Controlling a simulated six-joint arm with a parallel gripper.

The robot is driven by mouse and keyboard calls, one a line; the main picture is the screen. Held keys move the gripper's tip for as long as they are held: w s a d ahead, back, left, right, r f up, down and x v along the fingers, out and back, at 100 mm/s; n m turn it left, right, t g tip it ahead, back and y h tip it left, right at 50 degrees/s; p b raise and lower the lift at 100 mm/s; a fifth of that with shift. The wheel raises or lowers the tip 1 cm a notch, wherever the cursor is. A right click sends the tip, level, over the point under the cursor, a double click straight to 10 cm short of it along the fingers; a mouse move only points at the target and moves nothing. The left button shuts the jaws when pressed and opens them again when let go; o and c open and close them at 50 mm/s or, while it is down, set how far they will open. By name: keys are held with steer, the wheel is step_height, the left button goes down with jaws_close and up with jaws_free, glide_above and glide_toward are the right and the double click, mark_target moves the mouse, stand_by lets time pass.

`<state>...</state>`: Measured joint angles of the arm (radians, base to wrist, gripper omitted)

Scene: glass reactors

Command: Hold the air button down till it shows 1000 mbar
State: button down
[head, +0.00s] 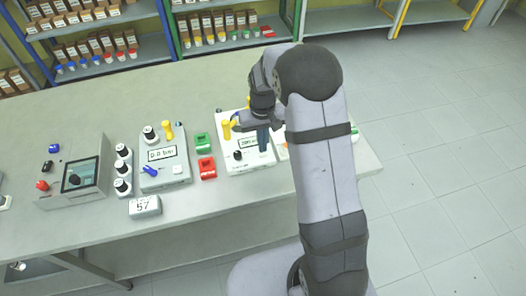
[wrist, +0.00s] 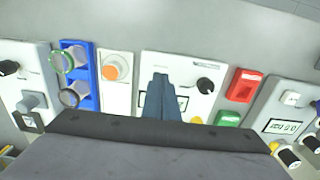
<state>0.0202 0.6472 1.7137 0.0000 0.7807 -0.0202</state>
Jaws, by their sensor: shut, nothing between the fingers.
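A white panel (head: 262,160) lies on the table under my gripper, and it also shows in the wrist view (wrist: 180,62). It carries a black knob (wrist: 205,86), a yellow part (head: 226,131) and a small display (head: 247,142). The display is partly covered by my fingers and its reading is too small to make out. My gripper (head: 263,142) is shut and empty, its fingers pointing down over the panel; the fingertips also show in the wrist view (wrist: 160,77). I cannot tell whether they touch it. No air button can be made out; the fingers hide part of the panel.
Left of the panel are green (head: 202,140) and red (head: 206,168) blocks, then a white box with a display (head: 163,153). A screen unit (head: 75,175) stands further left. In the wrist view, an orange round part (wrist: 115,68) and a blue holder (wrist: 80,50) are close by.

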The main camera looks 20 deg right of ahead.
steer(key=shift+f, duration=0.1)
steer(key=shift+f+b, duration=0.6)
steer(key=shift+f, duration=0.2)
steer(key=shift+r, duration=0.15)
stand_by(0.8)
steer(key=shift+r+p, duration=0.95)
steer(key=shift+r+p, duration=2.05)
steer(key=shift+r, duration=0.45)
